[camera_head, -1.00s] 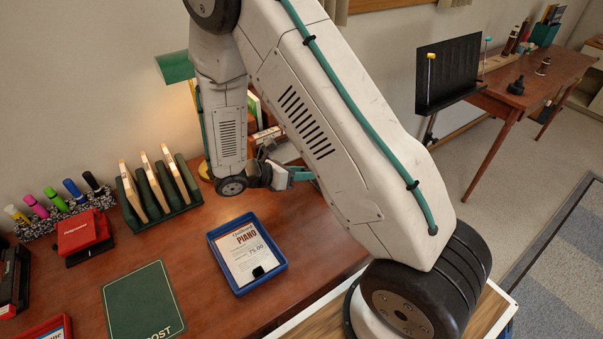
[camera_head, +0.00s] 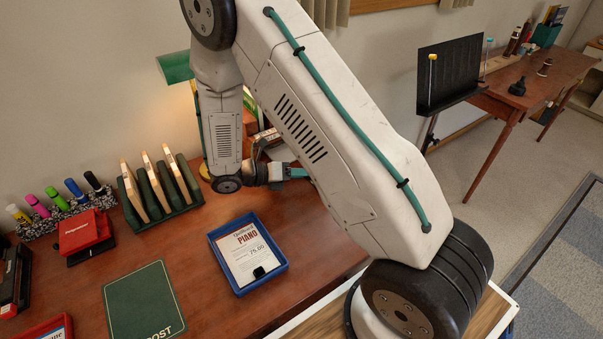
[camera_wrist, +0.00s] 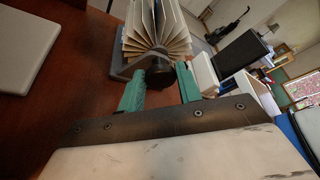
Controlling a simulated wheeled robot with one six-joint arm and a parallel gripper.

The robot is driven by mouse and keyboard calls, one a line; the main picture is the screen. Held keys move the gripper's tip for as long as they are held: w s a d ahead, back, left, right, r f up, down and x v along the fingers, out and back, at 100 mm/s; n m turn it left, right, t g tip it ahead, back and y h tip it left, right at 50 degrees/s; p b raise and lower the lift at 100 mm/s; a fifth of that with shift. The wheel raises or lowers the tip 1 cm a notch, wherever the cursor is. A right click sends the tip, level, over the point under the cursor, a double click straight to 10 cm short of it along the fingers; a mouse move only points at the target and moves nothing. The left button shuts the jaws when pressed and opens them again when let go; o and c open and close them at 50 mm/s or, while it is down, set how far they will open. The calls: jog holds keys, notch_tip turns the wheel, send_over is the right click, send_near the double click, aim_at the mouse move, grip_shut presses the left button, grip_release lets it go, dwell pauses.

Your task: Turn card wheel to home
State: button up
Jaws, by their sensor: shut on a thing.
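The card wheel (camera_wrist: 157,28) is in the wrist view at top centre, a fan of cream cards on a grey stand. Its round black knob (camera_wrist: 160,74) faces the camera. The teal fingers of my gripper (camera_wrist: 161,82) stand on either side of the knob and are shut on it. In the head view my gripper (camera_head: 292,173) is at the back of the desk, partly hidden by my own arm, and the knob cannot be made out there. The home mark of the wheel cannot be made out.
A blue tray with a piano card (camera_head: 276,283) lies on the desk. A green rack with wooden pieces (camera_head: 190,205), a red box (camera_head: 85,232) and several markers stand at left. A green lamp (camera_head: 174,67) stands behind my arm.

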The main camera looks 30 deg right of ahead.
jog(key=o, duration=0.9)
jog(key=shift+o, duration=0.2)
jog(key=v, duration=0.8)
